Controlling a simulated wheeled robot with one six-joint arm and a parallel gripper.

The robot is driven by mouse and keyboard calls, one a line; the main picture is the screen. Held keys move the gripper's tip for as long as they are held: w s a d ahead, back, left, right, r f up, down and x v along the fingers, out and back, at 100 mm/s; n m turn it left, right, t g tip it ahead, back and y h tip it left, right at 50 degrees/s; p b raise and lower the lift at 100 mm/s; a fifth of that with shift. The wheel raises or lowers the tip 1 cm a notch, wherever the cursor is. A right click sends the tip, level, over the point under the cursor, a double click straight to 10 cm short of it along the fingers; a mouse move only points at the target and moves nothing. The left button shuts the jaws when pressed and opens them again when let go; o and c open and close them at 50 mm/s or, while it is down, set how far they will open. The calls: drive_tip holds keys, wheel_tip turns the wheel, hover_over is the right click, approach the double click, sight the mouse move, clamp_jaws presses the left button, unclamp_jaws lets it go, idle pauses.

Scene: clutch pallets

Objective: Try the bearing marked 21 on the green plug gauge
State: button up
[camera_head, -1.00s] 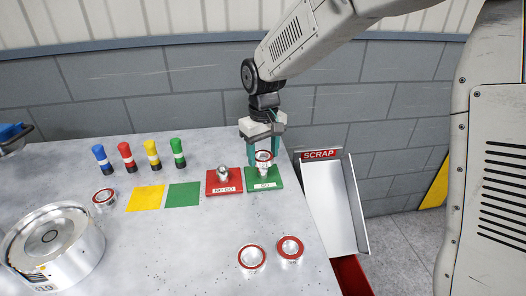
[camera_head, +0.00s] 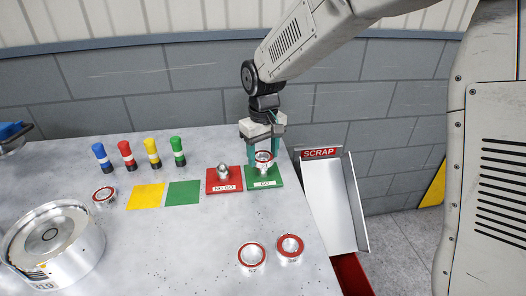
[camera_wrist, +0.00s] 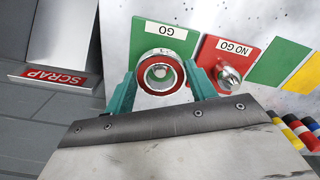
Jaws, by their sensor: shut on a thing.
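My gripper (camera_head: 262,152) is shut on a silver bearing with a red seal ring (camera_wrist: 160,54), its fingers on either side. The bearing's small marking on its rim is too small to read for sure. It is at the green GO plug gauge (camera_head: 272,182), over the silver plug. In the wrist view the green plate (camera_wrist: 150,33) is behind the bearing, and something metallic shows through its bore. I cannot tell whether the bearing sits around the plug or just above it.
The red NO GO gauge (camera_head: 224,186) stands close left. Two bearings (camera_head: 251,256) (camera_head: 290,248) lie at the front right; another (camera_head: 103,196) lies left. Yellow (camera_head: 146,197) and green (camera_head: 184,194) squares, several markers (camera_head: 152,153) and a round metal housing (camera_head: 55,245) are left. A SCRAP chute (camera_head: 335,205) is right.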

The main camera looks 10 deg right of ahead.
sight(263, 160)
drive_tip(key=o, duration=1.6)
drive_tip(key=shift+r, duration=4.5)
drive_tip(key=s+d+m, duration=0.1)
drive_tip(key=s+d, duration=0.5)
drive_tip(key=s, duration=0.4)
drive_tip(key=s+d+r+m+t, duration=0.1)
drive_tip(key=s+d, duration=0.4)
drive_tip(key=s, duration=0.5)
drive_tip(key=s+d+r+m, duration=0.1)
drive_tip(key=s+d+m, duration=0.2)
drive_tip(key=s+d, duration=0.3)
drive_tip(key=shift+s+d, duration=0.15)
drive_tip(key=shift+s, duration=0.95)
drive_tip(key=shift+s+d, duration=0.15)
drive_tip(key=shift+s, duration=0.9)
